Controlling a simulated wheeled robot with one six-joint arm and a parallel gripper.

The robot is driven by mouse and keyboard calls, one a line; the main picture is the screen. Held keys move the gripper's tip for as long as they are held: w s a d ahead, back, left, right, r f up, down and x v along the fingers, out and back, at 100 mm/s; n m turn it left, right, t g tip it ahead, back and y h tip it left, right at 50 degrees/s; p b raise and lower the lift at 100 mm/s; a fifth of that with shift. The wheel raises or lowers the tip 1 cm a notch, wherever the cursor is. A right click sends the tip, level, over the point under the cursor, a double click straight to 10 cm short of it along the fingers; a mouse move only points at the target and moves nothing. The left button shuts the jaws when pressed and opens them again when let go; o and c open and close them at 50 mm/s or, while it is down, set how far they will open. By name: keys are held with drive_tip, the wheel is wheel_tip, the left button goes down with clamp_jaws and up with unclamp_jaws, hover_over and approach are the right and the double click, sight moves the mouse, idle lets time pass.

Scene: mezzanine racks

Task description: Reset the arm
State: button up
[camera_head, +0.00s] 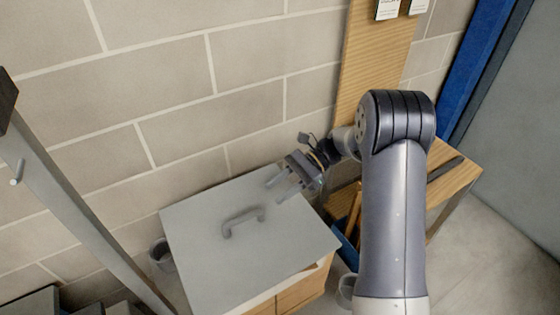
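My gripper (284,184) hangs over the back right part of a grey lid or panel (200,255) that lies on a wooden cabinet. Its two fingers are apart, with nothing visible between them. A grey bar handle (243,221) stands on the panel, to the lower left of my gripper and apart from it. My arm (393,220) rises at the right of the picture and bends to the left at its top.
A block wall (170,90) stands close behind. A wooden board (368,60) and a blue post (490,50) are at the back right. A wooden bench (455,180) is behind my arm. A grey slanted post (70,200) is at left. Grey floor (500,260) shows at right.

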sight(242, 216)
drive_tip(key=p+x, duration=0.1)
drive_tip(key=x, duration=1)
drive_tip(key=shift+s+a+f, duration=0.15)
drive_tip(key=shift+a, duration=0.05)
drive_tip(key=shift+a+p, duration=0.2)
drive_tip(key=shift+p, duration=0.1)
drive_tip(key=shift+r, duration=1.65)
drive_tip(key=shift+d+f, duration=0.1)
